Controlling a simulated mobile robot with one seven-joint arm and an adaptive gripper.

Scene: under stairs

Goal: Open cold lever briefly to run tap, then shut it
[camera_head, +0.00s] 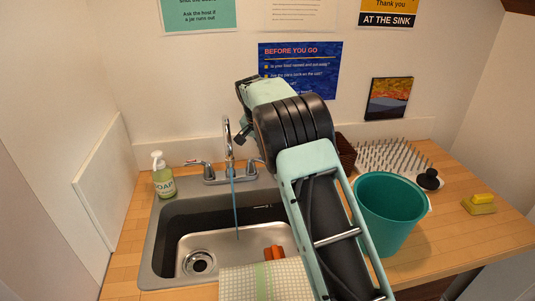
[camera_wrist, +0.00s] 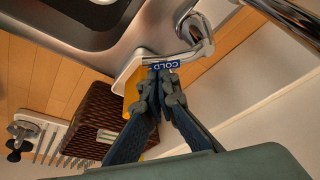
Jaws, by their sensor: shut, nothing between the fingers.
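The chrome tap (camera_head: 229,140) stands at the back of the steel sink (camera_head: 165,245). A thin blue stream of water (camera_head: 235,205) runs from its spout into the basin. The lever with a red mark (camera_head: 197,162) is on the tap's left. In the wrist view, the blue COLD label (camera_wrist: 164,65) sits by the chrome cold lever (camera_wrist: 197,42). My gripper (camera_wrist: 162,78) is shut and empty, its fingertips right at the label end; I cannot tell whether they touch the lever. In the head view my arm hides much of the tap's right side.
A soap bottle (camera_head: 162,175) stands left of the sink. A teal bucket (camera_head: 388,213), a spiked drying rack (camera_head: 395,155) and a yellow sponge (camera_head: 480,203) are on the right. A brown woven box (camera_wrist: 105,115) is near my fingers. A checked cloth (camera_head: 265,280) hangs at the front.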

